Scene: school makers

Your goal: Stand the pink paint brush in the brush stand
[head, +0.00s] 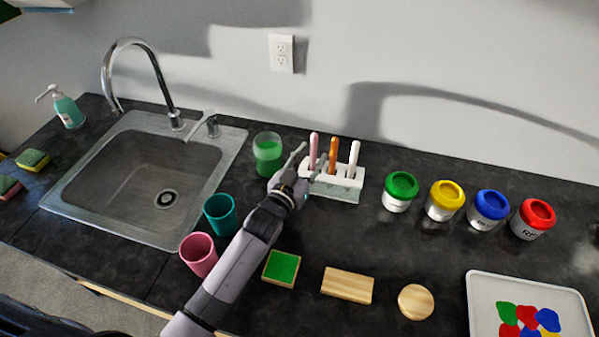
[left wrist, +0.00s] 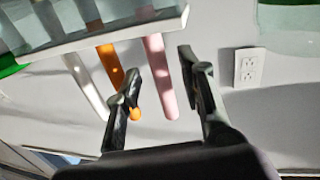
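The pink paint brush (head: 313,148) stands upright at the left end of the white brush stand (head: 345,190), beside an orange brush (head: 333,155) and a white brush (head: 353,157). My left gripper (head: 306,162) is at the left end of the stand. In the left wrist view, which looks upside down, the pink brush (left wrist: 160,75) shows between the two spread fingers of the left gripper (left wrist: 160,85), with gaps on both sides. The orange brush (left wrist: 112,65) passes close to one finger. My right gripper is not in view.
A jar of green liquid (head: 267,153) stands just left of the gripper. Teal (head: 220,214) and pink (head: 198,254) cups stand near the sink (head: 150,180). Several paint pots, such as the green one (head: 400,192), are to the right. Blocks and a palette tray (head: 480,300) lie in front.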

